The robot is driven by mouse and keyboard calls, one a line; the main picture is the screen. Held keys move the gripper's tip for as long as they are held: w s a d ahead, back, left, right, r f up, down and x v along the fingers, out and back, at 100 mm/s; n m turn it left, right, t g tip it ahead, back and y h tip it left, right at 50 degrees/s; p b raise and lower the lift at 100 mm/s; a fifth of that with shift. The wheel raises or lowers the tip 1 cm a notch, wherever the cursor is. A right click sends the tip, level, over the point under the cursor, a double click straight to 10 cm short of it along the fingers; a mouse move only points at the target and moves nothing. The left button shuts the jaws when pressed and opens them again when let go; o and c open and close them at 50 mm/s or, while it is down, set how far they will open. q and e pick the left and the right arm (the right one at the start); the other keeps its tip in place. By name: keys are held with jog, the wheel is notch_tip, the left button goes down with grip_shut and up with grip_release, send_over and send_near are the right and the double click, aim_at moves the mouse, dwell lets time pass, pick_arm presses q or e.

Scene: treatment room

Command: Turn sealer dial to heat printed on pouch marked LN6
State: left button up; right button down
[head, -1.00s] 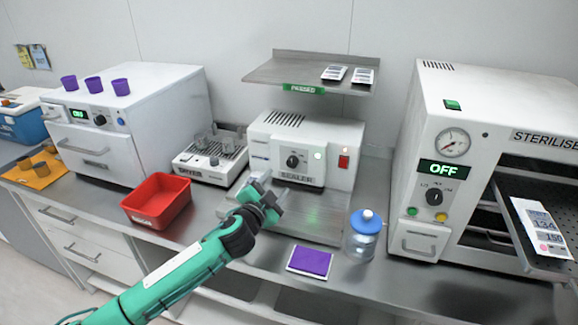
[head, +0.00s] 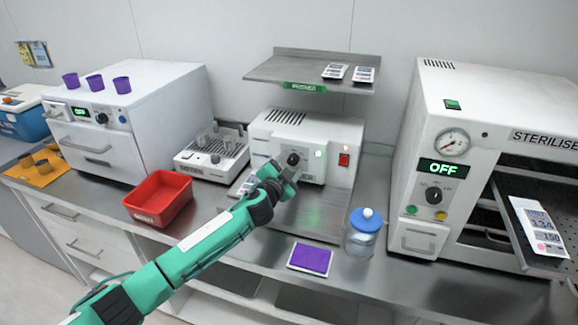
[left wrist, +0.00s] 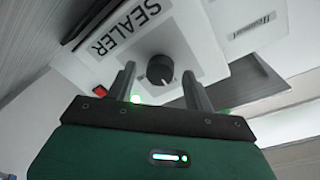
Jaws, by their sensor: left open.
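The white sealer (head: 338,138) stands on the bench below a shelf. Its black dial (head: 293,159) is on the front panel and shows upside down in the left wrist view (left wrist: 160,70), with a light pointer mark. My left gripper (head: 289,172) is just in front of the dial. In the left wrist view its two fingers (left wrist: 158,76) are open, one on each side of the dial, with gaps visible. Whether the tips reach past its face I cannot tell. Pouches lie on the shelf (head: 349,73) and the steriliser tray (head: 541,226); I cannot read LN6 on any. My right gripper is not in view.
A red switch (head: 344,160) is right of the dial. A red bin (head: 158,198), a purple-topped pad (head: 311,259) and a blue-lidded jar (head: 362,234) stand nearby. The steriliser (head: 421,181) reads OFF. A metal shelf (head: 280,68) overhangs the sealer.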

pick_arm(q)
jog(key=c, duration=1)
